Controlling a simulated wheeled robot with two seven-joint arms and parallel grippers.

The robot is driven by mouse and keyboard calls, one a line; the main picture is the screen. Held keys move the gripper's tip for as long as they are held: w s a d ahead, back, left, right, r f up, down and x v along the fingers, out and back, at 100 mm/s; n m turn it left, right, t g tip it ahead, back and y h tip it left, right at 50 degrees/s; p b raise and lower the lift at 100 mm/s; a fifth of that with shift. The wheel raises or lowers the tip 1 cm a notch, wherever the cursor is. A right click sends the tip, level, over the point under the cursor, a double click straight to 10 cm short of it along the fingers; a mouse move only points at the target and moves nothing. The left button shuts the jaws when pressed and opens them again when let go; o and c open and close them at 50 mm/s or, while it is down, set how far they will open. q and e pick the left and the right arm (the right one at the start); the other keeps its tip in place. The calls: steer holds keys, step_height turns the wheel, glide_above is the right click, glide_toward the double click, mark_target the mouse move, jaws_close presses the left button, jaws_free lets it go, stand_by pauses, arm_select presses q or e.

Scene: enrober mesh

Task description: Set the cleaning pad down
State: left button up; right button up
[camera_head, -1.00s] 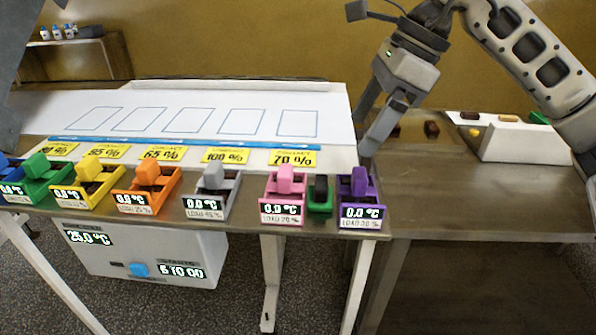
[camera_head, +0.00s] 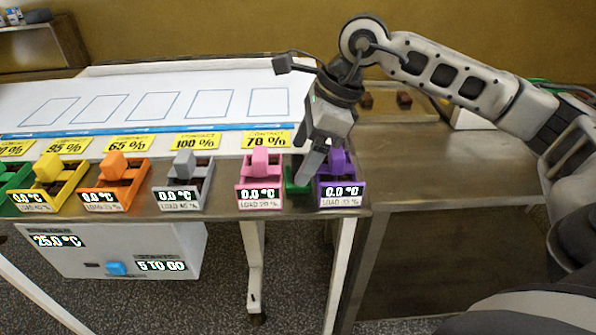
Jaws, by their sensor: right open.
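My right gripper (camera_head: 306,168) points down between the pink tray (camera_head: 260,196) and the purple tray (camera_head: 340,190), in front of the small green holder (camera_head: 293,187). Its jaws are open. The dark block in this holder, which may be the cleaning pad, is hidden behind the gripper now. I cannot tell whether the fingers touch it. My left gripper is not in view.
Grey (camera_head: 181,198), orange (camera_head: 104,200) and yellow (camera_head: 46,196) trays line the table's front edge to the left. The white board (camera_head: 170,85) with blue outlined squares lies behind. The side table (camera_head: 440,170) at right has bare room.

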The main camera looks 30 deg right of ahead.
mark_target(301, 162)
steer(key=shift+x, duration=1.85)
steer(key=shift+s+d, duration=0.1)
steer(key=shift+d, duration=0.05)
steer(key=c, duration=1.2)
steer(key=shift+o, duration=0.2)
